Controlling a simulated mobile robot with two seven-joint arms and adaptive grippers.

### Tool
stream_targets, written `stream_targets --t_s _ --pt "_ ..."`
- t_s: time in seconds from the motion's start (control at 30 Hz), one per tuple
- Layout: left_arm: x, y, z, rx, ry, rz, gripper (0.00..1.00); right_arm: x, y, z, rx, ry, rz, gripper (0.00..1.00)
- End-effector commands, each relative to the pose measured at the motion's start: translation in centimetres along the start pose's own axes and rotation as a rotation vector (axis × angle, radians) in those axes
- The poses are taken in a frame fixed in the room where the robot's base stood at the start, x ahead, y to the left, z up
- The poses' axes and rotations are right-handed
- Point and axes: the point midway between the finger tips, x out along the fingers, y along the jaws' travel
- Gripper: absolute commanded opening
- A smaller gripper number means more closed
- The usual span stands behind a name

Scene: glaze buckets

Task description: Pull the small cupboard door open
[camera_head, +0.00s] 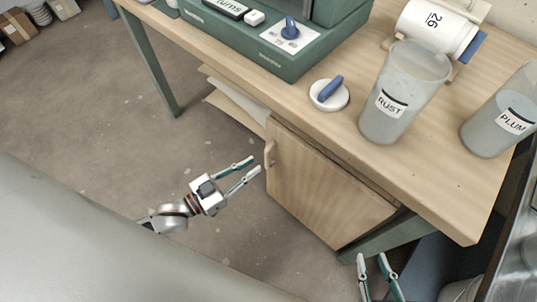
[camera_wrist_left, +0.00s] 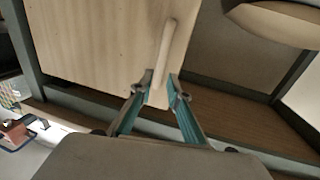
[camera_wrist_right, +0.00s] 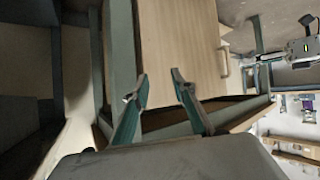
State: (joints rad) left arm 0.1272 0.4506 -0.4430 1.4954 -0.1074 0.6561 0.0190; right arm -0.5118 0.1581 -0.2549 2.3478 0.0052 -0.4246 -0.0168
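The small cupboard door (camera_head: 320,190) is a pale wood panel under the table and looks shut. Its pale upright handle (camera_head: 269,153) is near the door's left edge in the head view. My left gripper (camera_head: 255,166) is open just in front of the handle. In the left wrist view the fingertips (camera_wrist_left: 159,88) lie on either side of the lower end of the handle (camera_wrist_left: 165,50); I cannot tell whether they touch it. My right gripper (camera_head: 372,258) is open and empty near the door's lower right. The right wrist view shows the door (camera_wrist_right: 180,45) and its handle (camera_wrist_right: 224,58).
The wooden table (camera_head: 445,200) bears the RUST bucket (camera_head: 400,90), the PLUM bucket (camera_head: 495,125), a white lid with a blue knob (camera_head: 329,95) and a green scale (camera_head: 275,55).

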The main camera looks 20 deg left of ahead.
Motion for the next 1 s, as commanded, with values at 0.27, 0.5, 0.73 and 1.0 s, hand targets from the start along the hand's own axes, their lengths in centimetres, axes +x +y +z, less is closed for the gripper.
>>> stream_targets --t_s 0.27,0.5,0.73,1.0 --pt "4.3 0.1 0.1 -0.002 0.0 0.0 0.17 0.2 -0.4 -0.2 0.015 0.01 -0.006 0.26" --pt "6.3 0.1 0.1 -0.001 -0.001 0.0 0.17 0.2 -0.6 -0.6 0.022 0.019 -0.009 0.26" --pt "6.5 0.1 0.0 -0.001 -0.001 0.0 0.17 0.2 -0.6 -0.8 0.022 0.022 -0.01 0.26" --pt "6.5 0.0 0.0 -0.001 0.0 0.0 0.0 0.2 -0.6 -0.8 0.022 0.022 -0.01 0.26"
